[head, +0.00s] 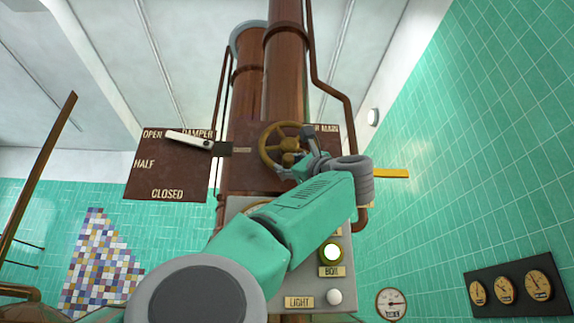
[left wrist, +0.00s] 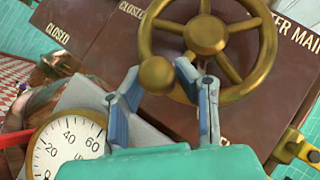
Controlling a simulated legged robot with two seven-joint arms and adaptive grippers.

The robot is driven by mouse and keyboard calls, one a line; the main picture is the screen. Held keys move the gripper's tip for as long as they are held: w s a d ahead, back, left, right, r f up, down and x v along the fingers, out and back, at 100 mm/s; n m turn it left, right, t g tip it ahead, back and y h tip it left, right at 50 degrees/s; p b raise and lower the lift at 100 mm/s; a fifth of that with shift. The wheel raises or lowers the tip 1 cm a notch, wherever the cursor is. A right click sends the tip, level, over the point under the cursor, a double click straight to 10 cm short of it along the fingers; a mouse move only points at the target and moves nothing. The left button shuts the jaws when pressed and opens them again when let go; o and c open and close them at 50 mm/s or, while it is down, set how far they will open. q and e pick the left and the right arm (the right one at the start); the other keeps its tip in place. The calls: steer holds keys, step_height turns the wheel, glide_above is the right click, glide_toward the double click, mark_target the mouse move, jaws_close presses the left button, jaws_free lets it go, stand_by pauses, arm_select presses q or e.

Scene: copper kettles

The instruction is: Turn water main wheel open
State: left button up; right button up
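The brass water main wheel (head: 265,142) is on a brown plate at the centre of the head view, partly behind my left gripper. In the left wrist view the wheel (left wrist: 206,35) shows its hub, spokes and a round knob (left wrist: 157,76) on its near rim. My left gripper (left wrist: 158,70) has its fingers spread, with the knob between the fingertips. I cannot tell whether either finger touches it. The left gripper (head: 298,158) also shows at the wheel in the head view. A partly cut "WATER MAIN" label (left wrist: 299,35) is right of the wheel. My right gripper is not in view.
A damper plate (head: 168,178) with a white-handled lever (head: 188,140) is left of the wheel. Copper pipes (head: 286,70) rise behind. A panel below carries a lit BOIL button (head: 332,252) and a LIGHT knob (head: 335,297). A gauge (left wrist: 68,148) sits left of the gripper.

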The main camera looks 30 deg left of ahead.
arm_select(q)
steer(key=shift+o, duration=0.9)
steer(key=shift+w+d+f, duration=0.2)
steer(key=shift+w+d, duration=0.15)
steer(key=shift+s+d+r, duration=0.1)
steer(key=shift+s+r, duration=0.15)
steer(key=v, duration=1.2)
steer(key=shift+w+f, duration=0.25)
steer(key=shift+f, duration=0.05)
